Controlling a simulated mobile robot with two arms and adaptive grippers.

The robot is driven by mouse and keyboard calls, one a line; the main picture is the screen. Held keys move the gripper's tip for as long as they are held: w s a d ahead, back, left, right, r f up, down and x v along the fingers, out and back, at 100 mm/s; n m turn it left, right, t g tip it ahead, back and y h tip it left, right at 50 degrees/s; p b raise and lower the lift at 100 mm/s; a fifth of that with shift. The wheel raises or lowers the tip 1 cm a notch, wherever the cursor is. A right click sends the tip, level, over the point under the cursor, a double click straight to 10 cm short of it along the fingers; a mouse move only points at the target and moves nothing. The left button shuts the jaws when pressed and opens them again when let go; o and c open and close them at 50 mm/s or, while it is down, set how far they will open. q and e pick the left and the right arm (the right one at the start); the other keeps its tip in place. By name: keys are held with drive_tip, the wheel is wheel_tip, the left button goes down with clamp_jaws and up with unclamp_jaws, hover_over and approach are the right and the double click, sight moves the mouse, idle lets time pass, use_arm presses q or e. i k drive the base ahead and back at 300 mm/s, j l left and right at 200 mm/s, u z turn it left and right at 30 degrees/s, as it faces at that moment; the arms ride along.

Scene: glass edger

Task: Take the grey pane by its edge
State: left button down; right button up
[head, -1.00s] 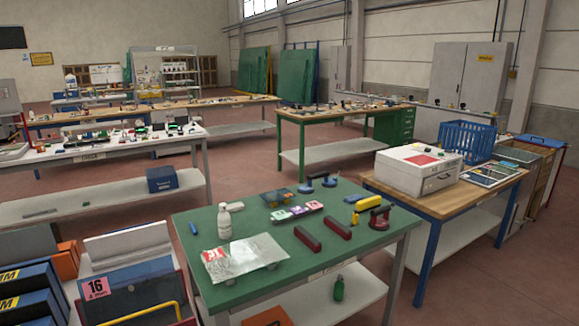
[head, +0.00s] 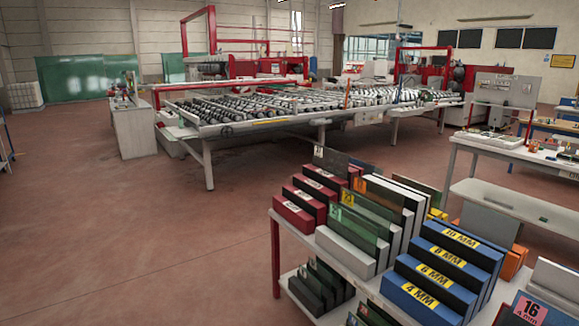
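Several panes stand upright among colored slotted blocks on a rack (head: 276,262) at the lower right. A dark grey pane (head: 331,160) rises above the red blocks (head: 301,205) at the back of the rack; its lower part is hidden. Green-tinted panes (head: 366,220) stand among the white blocks (head: 345,250). I cannot tell for sure which pane is the task's grey one. Neither of my grippers is in view.
Blue blocks with yellow thickness labels (head: 421,290) fill the rack's right side. A long roller conveyor (head: 270,112) stands behind. A white workbench (head: 510,200) is at right. The reddish floor (head: 130,220) left of the rack is clear.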

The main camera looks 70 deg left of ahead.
sight(335, 162)
drive_tip(key=u, duration=2.05)
drive_tip(key=i+j+z, duration=0.2)
drive_tip(key=z, duration=0.2)
drive_tip(key=i+j+z, duration=0.25)
drive_tip(key=z, duration=0.2)
drive_tip(key=i+j, duration=0.05)
drive_tip(key=i, duration=0.05)
